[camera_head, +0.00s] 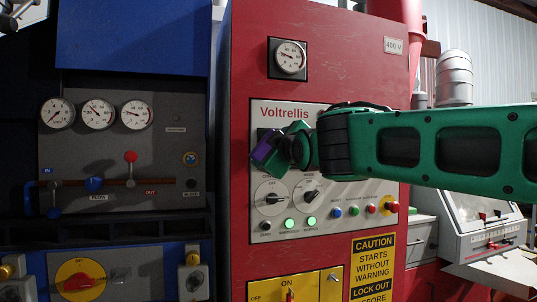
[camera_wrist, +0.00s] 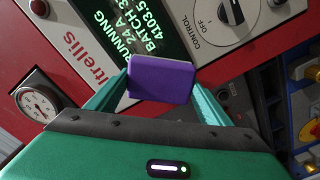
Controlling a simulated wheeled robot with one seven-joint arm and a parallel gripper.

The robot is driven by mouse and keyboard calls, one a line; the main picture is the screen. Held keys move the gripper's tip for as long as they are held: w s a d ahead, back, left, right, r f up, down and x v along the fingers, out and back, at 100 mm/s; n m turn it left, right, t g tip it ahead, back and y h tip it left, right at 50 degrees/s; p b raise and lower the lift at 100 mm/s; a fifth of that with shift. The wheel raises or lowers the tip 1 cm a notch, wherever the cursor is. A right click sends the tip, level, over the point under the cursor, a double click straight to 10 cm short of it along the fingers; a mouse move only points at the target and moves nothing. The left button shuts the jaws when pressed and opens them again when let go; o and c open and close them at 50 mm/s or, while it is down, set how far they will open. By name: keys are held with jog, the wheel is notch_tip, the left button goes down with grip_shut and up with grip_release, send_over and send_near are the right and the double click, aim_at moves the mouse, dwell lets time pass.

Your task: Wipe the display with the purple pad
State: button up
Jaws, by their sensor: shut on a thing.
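The purple pad (camera_wrist: 161,78) is held between the two fingers of my gripper (camera_wrist: 158,92) in the wrist view. In the head view the purple pad (camera_head: 264,150) shows at the end of my green arm, in front of the grey Voltrellis panel. The display (camera_wrist: 130,22) is dark with pale green text, and the pad covers part of its lower end in the wrist view. In the head view only a dark green edge of the display (camera_head: 262,134) shows; my gripper (camera_head: 280,149) and arm hide most of it. I cannot tell whether the pad touches the display.
Two rotary knobs (camera_head: 271,198) and a row of lit and coloured buttons (camera_head: 337,211) sit below the display on the red cabinet (camera_head: 245,85). A gauge (camera_head: 290,58) is above. A blue machine (camera_head: 135,40) with gauges and valves stands at left.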

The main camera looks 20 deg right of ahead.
jog(key=shift+w, duration=0.85)
jog(key=shift+d, duration=0.15)
jog(key=shift+s+d, duration=0.1)
jog(key=shift+d, duration=1.5)
jog(key=d, duration=1)
jog(key=shift+d, duration=0.4)
jog(key=shift+w+a, duration=0.2)
jog(key=shift+a, duration=7)
